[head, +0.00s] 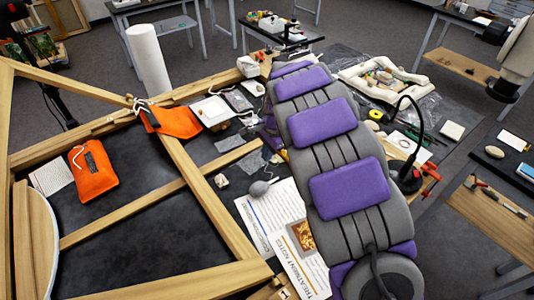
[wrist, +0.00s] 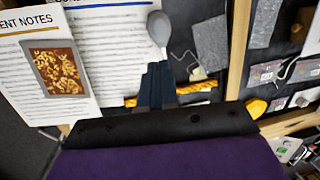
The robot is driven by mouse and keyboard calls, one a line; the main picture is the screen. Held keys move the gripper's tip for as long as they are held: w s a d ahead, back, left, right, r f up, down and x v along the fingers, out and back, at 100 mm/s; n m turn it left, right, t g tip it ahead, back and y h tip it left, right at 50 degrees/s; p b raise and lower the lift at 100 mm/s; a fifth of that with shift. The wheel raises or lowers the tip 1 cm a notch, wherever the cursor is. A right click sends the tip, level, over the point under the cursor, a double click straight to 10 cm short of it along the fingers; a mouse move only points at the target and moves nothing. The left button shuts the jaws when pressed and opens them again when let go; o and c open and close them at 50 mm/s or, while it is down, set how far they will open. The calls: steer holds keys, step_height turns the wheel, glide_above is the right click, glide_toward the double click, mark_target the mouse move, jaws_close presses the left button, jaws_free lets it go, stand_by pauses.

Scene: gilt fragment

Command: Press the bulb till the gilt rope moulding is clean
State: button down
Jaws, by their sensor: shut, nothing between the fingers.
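The grey bulb (head: 259,187) lies on the dark table beside the printed sheets. The gilt rope moulding (wrist: 196,88) is a yellow-gold twisted strip. It passes behind my fingers, which hide its middle; how clean it is I cannot tell. My gripper (wrist: 158,67) is shut and empty, its dark fingers pointing towards the bulb. In the head view the gripper is largely hidden by my arm.
Treatment notes (head: 302,245) with a gilt picture lie near the bulb. A wooden frame (head: 200,195) spans the left. Orange pouches (head: 94,172), a white roll (head: 148,60), grey cloth pieces (wrist: 212,45) and a black gooseneck lamp (head: 410,178) stand or lie around.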

stand_by(0.6)
steer(key=g+h+b, duration=0.2)
steer(key=b, duration=0.1)
glide_above(257, 185)
steer(key=w+a, duration=0.2)
steer(key=shift+f, duration=0.85)
steer(key=shift+w+h+b, duration=0.3)
steer(key=shift+h, duration=0.3)
steer(key=f+b, duration=0.1)
steer(key=f, duration=0.3)
steer(key=s+d+f+b, duration=0.1)
steer(key=f, duration=0.3)
steer(key=f+b, duration=0.1)
steer(key=f, duration=0.3)
steer(key=shift+s+d+f+b, duration=0.3)
steer(key=shift+s+f, duration=0.2)
steer(key=shift+f, duration=0.3)
